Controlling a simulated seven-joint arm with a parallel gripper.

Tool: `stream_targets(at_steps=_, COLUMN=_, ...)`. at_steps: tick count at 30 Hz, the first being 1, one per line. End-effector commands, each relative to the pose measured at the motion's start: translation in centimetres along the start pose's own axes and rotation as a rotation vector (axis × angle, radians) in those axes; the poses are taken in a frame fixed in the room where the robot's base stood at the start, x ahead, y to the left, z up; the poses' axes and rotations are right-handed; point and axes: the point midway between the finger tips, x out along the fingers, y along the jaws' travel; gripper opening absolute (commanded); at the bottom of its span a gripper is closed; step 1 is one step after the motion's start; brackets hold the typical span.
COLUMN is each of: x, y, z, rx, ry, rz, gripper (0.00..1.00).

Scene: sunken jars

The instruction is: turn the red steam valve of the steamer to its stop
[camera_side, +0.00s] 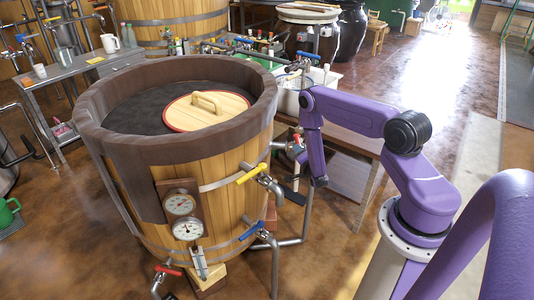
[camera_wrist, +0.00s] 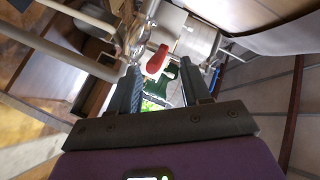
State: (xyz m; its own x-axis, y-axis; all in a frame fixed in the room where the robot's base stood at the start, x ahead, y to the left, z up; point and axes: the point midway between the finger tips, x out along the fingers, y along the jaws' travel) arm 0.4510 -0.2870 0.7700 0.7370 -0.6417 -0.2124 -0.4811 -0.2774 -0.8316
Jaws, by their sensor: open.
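The steamer is a large wooden tub (camera_side: 230,165) with a dark rim and a round wooden lid. In the wrist view a red valve handle (camera_wrist: 157,60) sits by a metal pipe fitting, just beyond and between my fingertips. My gripper (camera_wrist: 160,68) is open, with its two dark fingers apart and nothing seen held; contact with the handle cannot be told. In the side view a small red part (camera_side: 297,139) shows at a pipe on the steamer's right, beside my purple wrist, which hides much there. Another red lever (camera_side: 168,270) is low at the front.
A yellow handle (camera_side: 253,172) and a blue handle (camera_side: 252,230) stick out from the steamer's pipes. Two gauges (camera_side: 181,204) are on its front. A wooden table (camera_side: 352,145) stands behind my wrist. In the wrist view a green object (camera_wrist: 172,82) lies beyond the red handle.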

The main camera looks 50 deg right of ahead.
Motion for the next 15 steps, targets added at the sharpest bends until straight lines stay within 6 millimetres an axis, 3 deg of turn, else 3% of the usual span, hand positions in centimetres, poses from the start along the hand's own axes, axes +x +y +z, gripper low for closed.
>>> stream_targets(at_steps=15, x=-9.0, y=0.0, z=0.1, rx=-0.006, ry=-0.005, rz=0.002, gripper=0.47)
